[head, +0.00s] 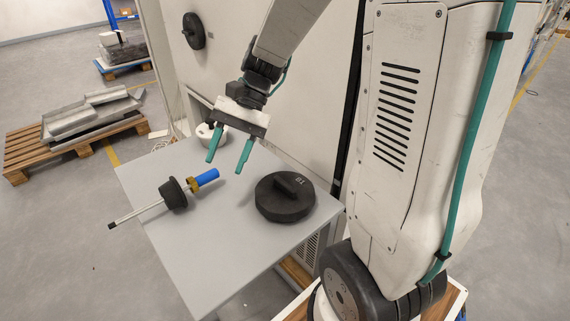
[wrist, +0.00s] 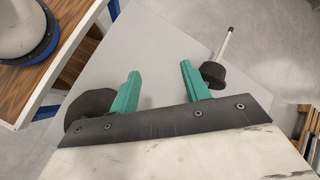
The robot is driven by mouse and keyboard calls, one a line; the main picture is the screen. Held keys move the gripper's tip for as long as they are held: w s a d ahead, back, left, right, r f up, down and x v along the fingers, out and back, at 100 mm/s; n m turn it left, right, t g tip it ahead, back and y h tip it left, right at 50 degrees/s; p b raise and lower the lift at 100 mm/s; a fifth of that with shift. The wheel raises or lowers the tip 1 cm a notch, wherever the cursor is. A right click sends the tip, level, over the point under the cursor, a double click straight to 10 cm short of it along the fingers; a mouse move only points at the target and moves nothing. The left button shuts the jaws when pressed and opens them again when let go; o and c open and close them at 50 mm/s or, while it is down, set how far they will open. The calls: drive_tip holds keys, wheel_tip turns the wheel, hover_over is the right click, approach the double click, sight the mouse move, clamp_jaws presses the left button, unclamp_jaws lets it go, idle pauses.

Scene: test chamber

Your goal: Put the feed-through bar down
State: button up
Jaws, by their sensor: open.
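The feed-through bar (head: 148,211) lies on the grey table, a metal rod with a black cone-shaped stopper, a brass-coloured nut and a blue end. The blue end points up and right, and the dark tip reaches past the table's left edge. In the wrist view the rod (wrist: 226,43) and its black stopper show beyond the right finger; the blue end is hidden there. My gripper (head: 225,165) has two green fingers, spread apart with nothing between them. It hangs above the back of the table, apart from the bar, and also shows in the wrist view (wrist: 160,70).
A black round lid with a handle (head: 285,203) sits on the table (head: 218,255), right of the bar. The pale chamber wall (head: 230,60) with a black round fitting (head: 194,31) stands behind. A white port (head: 211,134) is behind my gripper. The table's front is clear.

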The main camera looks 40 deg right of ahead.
drive_tip(key=s+d+r+n+t+h, duration=0.1)
drive_tip(key=s+r+n+t+h, duration=0.1)
drive_tip(key=s, duration=0.6)
drive_tip(key=s+d+r+n+t+h, duration=0.1)
drive_tip(key=s+r+n+h, duration=0.3)
drive_tip(key=s+n+h, duration=0.2)
drive_tip(key=shift+s+n+t, duration=0.4)
drive_tip(key=shift+s, duration=0.7)
